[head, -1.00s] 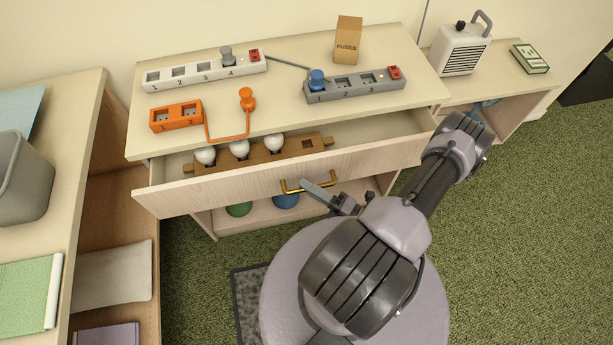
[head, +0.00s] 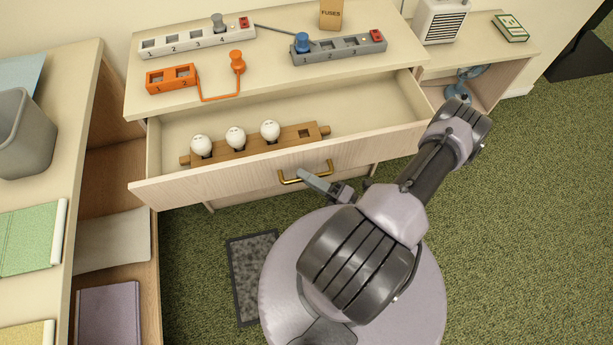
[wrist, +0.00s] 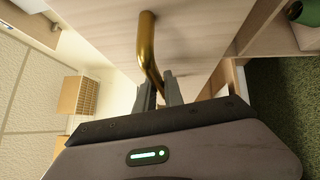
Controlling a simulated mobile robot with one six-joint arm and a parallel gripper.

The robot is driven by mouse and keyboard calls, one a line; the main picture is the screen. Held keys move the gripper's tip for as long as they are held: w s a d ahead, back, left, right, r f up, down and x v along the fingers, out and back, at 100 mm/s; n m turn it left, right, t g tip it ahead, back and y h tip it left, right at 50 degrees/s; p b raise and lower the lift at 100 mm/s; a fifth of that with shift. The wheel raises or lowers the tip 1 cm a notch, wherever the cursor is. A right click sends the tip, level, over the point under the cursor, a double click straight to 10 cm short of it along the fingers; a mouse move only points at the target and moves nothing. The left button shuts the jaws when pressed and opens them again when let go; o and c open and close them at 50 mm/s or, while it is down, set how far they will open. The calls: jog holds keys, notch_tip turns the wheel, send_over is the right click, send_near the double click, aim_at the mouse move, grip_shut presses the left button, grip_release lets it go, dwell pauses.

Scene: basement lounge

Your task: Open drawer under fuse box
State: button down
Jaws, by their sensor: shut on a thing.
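The drawer (head: 230,180) under the tabletop is pulled well out, and its inside shows. In it lies a wooden holder (head: 240,149) with several sockets; three white bulbs sit in it and a square socket at its right end is empty. The drawer's brass handle (head: 289,180) is on the front panel. My gripper (head: 308,177) is at the handle and shut on it. The wrist view shows the brass handle (wrist: 147,45) running down between my gripper's fingers (wrist: 160,90). No fuse box is plainly labelled; a small box marked FUSES (head: 331,14) stands on the tabletop.
On the tabletop are a white power strip (head: 190,42), a grey one (head: 340,50) and an orange one (head: 171,78). A left shelf unit (head: 80,130) holds a grey bin (head: 25,140). A dark mat (head: 250,275) lies on the green carpet. Carpet at right is clear.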

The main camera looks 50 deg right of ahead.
jog(key=c, duration=1.5)
grip_release()
jog(key=shift+o, duration=0.2)
jog(key=p+v, duration=0.2)
jog(key=v, duration=1.5)
jog(key=shift+s, duration=0.25)
jog(key=shift+d, duration=0.1)
